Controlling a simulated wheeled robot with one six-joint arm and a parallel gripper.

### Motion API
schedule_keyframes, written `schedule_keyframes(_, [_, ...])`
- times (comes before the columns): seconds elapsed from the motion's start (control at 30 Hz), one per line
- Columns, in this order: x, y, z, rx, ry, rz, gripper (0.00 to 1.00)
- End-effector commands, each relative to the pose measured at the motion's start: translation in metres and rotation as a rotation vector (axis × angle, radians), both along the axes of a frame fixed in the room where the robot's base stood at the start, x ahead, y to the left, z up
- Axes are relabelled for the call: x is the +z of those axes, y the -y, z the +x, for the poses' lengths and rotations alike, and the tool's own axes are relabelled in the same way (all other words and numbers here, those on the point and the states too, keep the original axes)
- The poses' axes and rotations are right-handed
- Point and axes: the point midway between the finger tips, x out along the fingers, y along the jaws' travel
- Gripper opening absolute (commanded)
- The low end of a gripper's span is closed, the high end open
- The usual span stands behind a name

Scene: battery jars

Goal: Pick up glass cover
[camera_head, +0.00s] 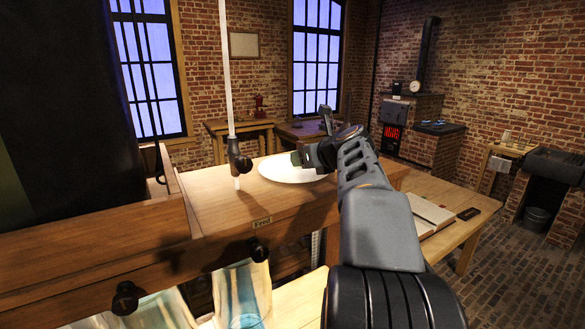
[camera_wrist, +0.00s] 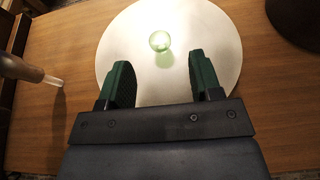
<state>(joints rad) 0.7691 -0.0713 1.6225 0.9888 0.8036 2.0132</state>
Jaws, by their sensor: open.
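The glass cover (camera_head: 277,172) shows in the head view as a pale round disc lying flat on the wooden top. In the wrist view the cover (camera_wrist: 218,45) is a broad whitish disc with a small round greenish glass knob (camera_wrist: 159,41) near its middle. My gripper (camera_head: 303,157) is over the disc in the head view and hides part of it. In the wrist view my gripper (camera_wrist: 161,68) is open, with its two green-padded fingers apart over the disc. The knob lies just beyond the fingertips, between their lines, and nothing is held.
A clamp (camera_head: 239,160) with an upright pale rod stands left of the cover; it also shows in the wrist view (camera_wrist: 20,68). Glass jars (camera_head: 241,296) stand below the wooden beam. An open book (camera_head: 428,213) lies on the lower table at right. A dark round object (camera_wrist: 296,18) is at the upper right.

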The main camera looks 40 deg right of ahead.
Motion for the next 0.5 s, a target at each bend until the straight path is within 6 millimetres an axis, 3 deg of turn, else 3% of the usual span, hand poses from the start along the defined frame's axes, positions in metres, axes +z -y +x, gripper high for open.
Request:
schedule_keyframes(0.3, [-0.015,0.001,0.038,0.005,-0.001,0.001,0.59])
schedule_keyframes(0.5, [-0.019,0.001,0.046,0.004,-0.001,-0.001,0.59])
